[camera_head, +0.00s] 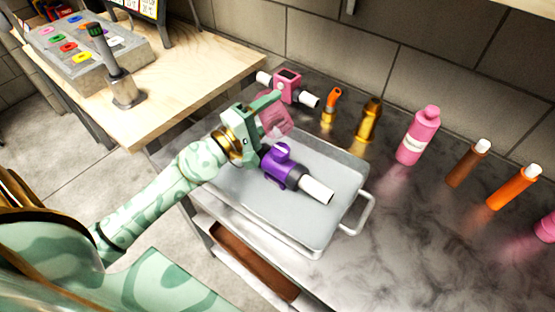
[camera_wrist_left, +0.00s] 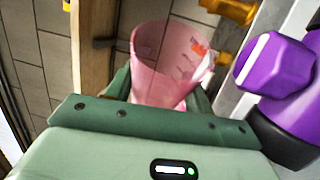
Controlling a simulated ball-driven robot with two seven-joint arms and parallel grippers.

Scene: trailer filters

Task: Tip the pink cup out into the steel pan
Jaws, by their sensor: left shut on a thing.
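The pink see-through cup (camera_head: 276,119) is held by my left gripper (camera_head: 266,120) over the far left part of the steel pan (camera_head: 345,165). The cup also shows between the green fingers in the left wrist view (camera_wrist_left: 160,70), with small dark marks and an orange patch on its wall. The gripper is shut on the cup. I cannot tell the cup's exact tilt or what is inside it. A purple valve-like part (camera_head: 280,168) with a white pipe end lies in the pan and shows at the right of the wrist view (camera_wrist_left: 272,65). My right gripper is not in view.
Behind the pan are a pink pipe fitting (camera_head: 288,84), an orange-topped item (camera_head: 331,103) and a gold bottle (camera_head: 369,120). A pink bottle (camera_head: 419,135), a brown bottle (camera_head: 468,163) and an orange bottle (camera_head: 513,188) stand to the right. The metal counter's front right is clear.

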